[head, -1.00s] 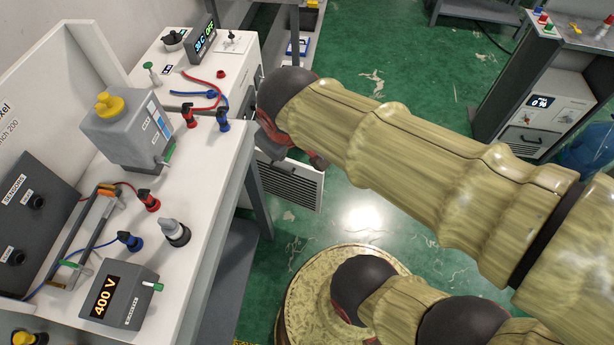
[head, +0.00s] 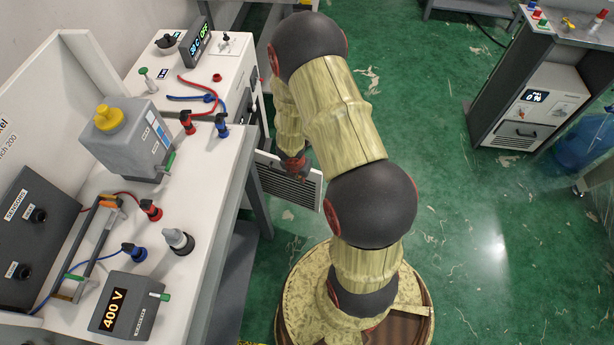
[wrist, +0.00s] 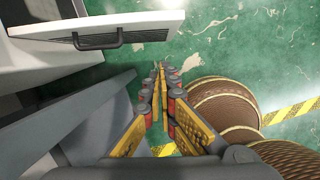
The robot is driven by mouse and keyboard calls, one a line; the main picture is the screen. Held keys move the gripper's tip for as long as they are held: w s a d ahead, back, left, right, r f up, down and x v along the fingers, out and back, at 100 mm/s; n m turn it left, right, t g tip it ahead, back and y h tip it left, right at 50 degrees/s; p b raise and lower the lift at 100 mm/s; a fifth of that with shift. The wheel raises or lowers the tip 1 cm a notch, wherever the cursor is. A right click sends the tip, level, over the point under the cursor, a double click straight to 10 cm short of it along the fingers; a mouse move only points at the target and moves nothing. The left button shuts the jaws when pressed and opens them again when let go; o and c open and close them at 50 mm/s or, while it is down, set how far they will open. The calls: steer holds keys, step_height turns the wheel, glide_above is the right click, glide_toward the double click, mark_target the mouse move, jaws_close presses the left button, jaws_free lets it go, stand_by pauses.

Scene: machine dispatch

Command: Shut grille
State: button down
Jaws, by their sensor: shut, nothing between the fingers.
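The grille (head: 290,188) is a white-framed panel with dark slats. In the head view it stands swung out from the white cabinet below the bench, its free edge over the green floor. In the wrist view a white panel (wrist: 150,22) with a dark bar handle (wrist: 98,40), which seems to be the grille, is at the top. My gripper (wrist: 161,70) is shut and empty, its fingertips below and to the right of the handle, apart from it in the picture. In the head view my gripper (head: 293,168) is near the grille's top edge, partly hidden by my arm.
The white bench (head: 205,215) at left carries a grey box with a yellow cap (head: 130,140), plugs, cables and a 400 V meter (head: 122,308). A grey cabinet (head: 530,100) stands at right. Green floor (head: 460,200) lies open between. A bench leg (head: 260,200) stands beside the grille.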

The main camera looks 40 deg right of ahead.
steer(key=w+d+f+b, duration=0.2)
steer(key=d+f+b, duration=0.2)
steer(key=f, duration=0.6)
steer(key=shift+w+d+b, duration=0.35)
steer(key=shift+d+b, duration=0.05)
steer(key=shift+d, duration=0.45)
steer(key=shift+d+r, duration=0.1)
steer(key=shift+d, duration=0.05)
